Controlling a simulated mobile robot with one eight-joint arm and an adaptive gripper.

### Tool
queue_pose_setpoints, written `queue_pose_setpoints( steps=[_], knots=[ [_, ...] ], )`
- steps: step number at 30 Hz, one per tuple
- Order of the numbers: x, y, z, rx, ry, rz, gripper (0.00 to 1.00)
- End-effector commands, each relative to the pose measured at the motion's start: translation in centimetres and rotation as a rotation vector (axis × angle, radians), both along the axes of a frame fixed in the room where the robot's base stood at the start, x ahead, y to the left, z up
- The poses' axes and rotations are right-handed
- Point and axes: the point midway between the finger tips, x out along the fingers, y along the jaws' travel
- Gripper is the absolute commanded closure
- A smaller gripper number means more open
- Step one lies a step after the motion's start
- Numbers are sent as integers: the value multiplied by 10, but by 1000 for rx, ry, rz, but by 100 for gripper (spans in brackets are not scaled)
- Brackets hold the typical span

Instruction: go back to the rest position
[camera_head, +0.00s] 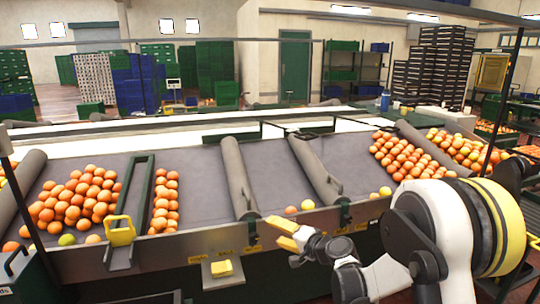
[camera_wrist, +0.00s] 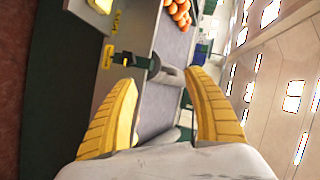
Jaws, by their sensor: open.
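My gripper (camera_head: 285,234) has yellow fingers and is in front of the sorting table's metal front edge (camera_head: 150,261) in the head view. In the wrist view, my gripper (camera_wrist: 160,105) shows two ribbed yellow fingers spread wide apart with nothing between them. The table's grey surface and a roller (camera_wrist: 165,74) show beyond the fingers. My white and black arm reaches in from the right side of the head view.
Oranges (camera_head: 80,195) lie heaped in the left lane, more (camera_head: 405,157) in the right lane. A few loose fruits (camera_head: 307,205) lie near the front edge. Grey rollers (camera_head: 238,178) divide the lanes. Crate stacks (camera_head: 432,65) stand behind. The middle lanes are mostly bare.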

Motion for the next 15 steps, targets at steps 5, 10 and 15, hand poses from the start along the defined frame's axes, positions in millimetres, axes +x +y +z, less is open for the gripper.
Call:
queue_pose_setpoints(
  steps=[5,10,15],
  knots=[
    [-53,-15,50,-215,16,33,40],
    [-117,-37,79,-423,40,60,40],
    [-190,-66,93,-632,71,83,40]
  ],
)
